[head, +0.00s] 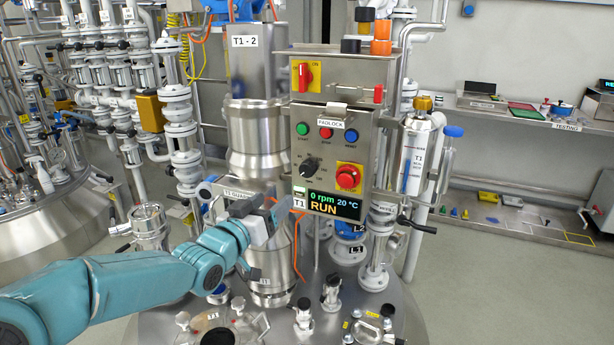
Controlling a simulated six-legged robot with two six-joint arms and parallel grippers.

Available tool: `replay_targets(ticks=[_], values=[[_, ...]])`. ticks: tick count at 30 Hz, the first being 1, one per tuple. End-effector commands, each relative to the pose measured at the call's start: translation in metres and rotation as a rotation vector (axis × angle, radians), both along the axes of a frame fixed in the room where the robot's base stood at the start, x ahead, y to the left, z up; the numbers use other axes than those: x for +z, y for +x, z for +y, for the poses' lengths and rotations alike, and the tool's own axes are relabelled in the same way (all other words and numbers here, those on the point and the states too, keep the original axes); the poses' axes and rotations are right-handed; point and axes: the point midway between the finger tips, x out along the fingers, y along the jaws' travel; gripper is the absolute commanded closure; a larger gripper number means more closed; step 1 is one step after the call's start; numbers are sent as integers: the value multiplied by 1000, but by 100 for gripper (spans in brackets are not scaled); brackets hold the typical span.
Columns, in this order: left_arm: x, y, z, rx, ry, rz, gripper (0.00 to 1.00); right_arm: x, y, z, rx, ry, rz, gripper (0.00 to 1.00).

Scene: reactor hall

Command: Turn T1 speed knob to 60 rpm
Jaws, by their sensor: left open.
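The T1 control box (332,150) stands upright above the vessel. Its black speed knob (310,165) is on the lower left of the panel, with a light pointer mark toward the upper right. The display (334,205) below reads 0 rpm, 20 °C and RUN. My left gripper (279,212) is open, left of the display and lower than the knob, apart from the knob. It seems to hold nothing. My right gripper is not in view.
A red stop button (347,177) sits right of the knob. A red switch (305,76) is on top. Valves and pipes crowd the vessel lid (380,300).

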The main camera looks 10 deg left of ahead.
Motion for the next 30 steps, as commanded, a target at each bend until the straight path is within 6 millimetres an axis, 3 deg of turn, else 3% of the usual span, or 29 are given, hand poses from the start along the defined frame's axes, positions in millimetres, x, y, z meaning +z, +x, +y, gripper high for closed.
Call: replay_targets(ticks=[15, 21, 30], values=[[1, 114, -37, -5, 1, 2, 32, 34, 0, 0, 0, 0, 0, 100], [1, 136, -43, -5, 0, 2, 32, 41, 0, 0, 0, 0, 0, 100], [-1, 144, -44, -4, -1, 1, 32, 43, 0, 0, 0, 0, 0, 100]])
